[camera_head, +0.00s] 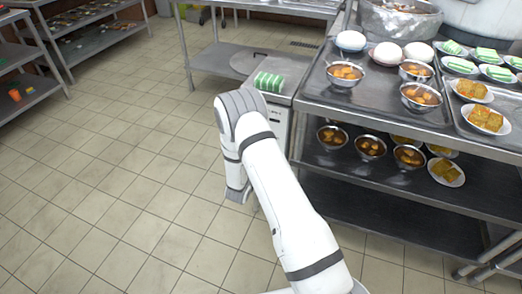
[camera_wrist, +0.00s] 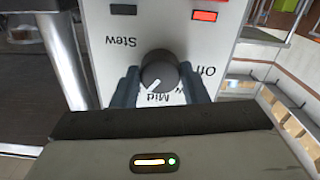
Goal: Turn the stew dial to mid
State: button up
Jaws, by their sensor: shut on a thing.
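The stew dial (camera_wrist: 159,71) is a dark round knob on a white control panel (camera_wrist: 118,30), seen upside down in the wrist view. Its white pointer line points down and slightly left in the picture, close to the "Mid" lettering. The "Off" lettering is to its right and "Stew" to its upper left. My gripper (camera_wrist: 158,85) has one dark finger on each side of the dial and is shut on it. In the head view the white panel box (camera_head: 277,126) shows beside my arm, which hides the dial and my gripper.
A red lit indicator (camera_wrist: 204,16) and a dark one (camera_wrist: 123,9) sit on the panel. Green-and-white items (camera_head: 269,82) lie on top of the box. The steel counter (camera_head: 318,90) to the right carries bowls and plates. The tiled floor at left is clear.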

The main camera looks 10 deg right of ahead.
jog(key=shift+n, duration=3.5)
jog(key=o, duration=1)
jog(key=v, duration=0.8)
jog(key=shift+d, duration=0.1)
